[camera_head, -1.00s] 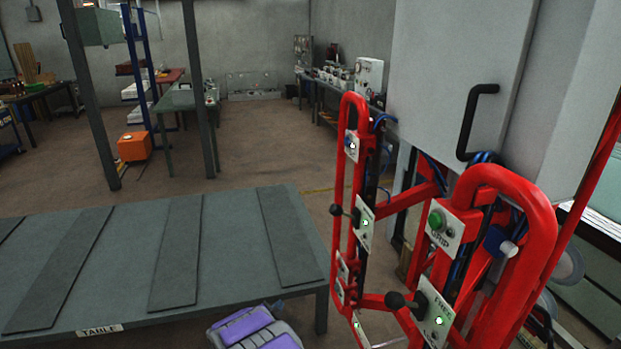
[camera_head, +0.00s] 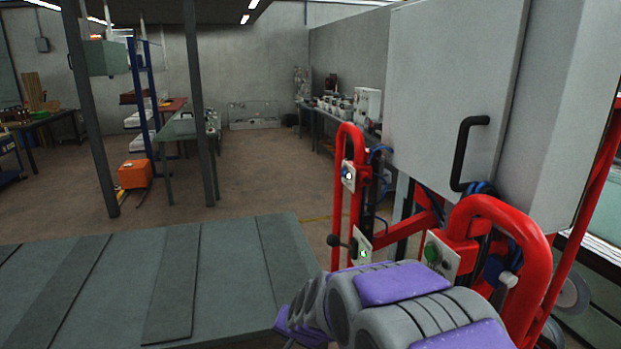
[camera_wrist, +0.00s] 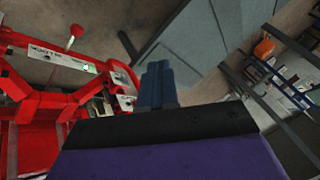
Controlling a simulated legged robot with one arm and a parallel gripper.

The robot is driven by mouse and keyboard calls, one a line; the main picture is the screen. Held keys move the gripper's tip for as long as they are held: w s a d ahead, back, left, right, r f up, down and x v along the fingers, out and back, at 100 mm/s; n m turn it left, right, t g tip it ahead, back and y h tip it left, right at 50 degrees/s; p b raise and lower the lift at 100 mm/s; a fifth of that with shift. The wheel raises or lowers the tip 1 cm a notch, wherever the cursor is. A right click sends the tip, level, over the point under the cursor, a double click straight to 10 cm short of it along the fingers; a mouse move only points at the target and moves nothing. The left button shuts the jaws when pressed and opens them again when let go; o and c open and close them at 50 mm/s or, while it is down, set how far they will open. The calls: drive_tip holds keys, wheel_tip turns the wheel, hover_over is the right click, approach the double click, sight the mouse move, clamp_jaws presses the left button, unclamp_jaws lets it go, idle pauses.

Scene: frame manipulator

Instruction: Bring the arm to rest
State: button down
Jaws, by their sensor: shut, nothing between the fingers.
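My gripper (camera_wrist: 157,72) shows in the wrist view as two blue-grey fingers pressed together, with nothing between them. Behind them is the black and purple end of my arm. In the head view my grey and purple arm rises across the lower right, in front of the red frame (camera_head: 474,206). My fingertips cannot be made out there. In the wrist view the red frame (camera_wrist: 55,98) lies to the left of my fingers, and the grey table (camera_wrist: 195,40) lies beyond them.
In the head view the table (camera_head: 226,270) stands at lower left, bare on top. A grey cabinet (camera_head: 450,85) with a black handle hangs above the red frame. Two small levers (camera_head: 335,241) and buttons jut from the frame. Open floor (camera_head: 265,170) lies beyond the table.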

drive_tip(key=s+d+r+n+g+h, duration=0.1)
drive_tip(key=s+d, duration=0.5)
drive_tip(key=s, duration=0.6)
drive_tip(key=s+d+r+n+g+h, duration=0.1)
drive_tip(key=s+d+r+g, duration=0.1)
drive_tip(key=s+d+g, duration=0.2)
drive_tip(key=s+d+r+n+g+h, duration=0.1)
drive_tip(key=s+d, duration=0.8)
drive_tip(key=s, duration=1.2)
drive_tip(key=shift+d+r+n+g+h, duration=0.3)
drive_tip(key=shift+d+r+g, duration=0.05)
drive_tip(key=shift+r+g, duration=0.5)
drive_tip(key=shift+a, duration=0.15)
drive_tip(key=shift+w, duration=0.15)
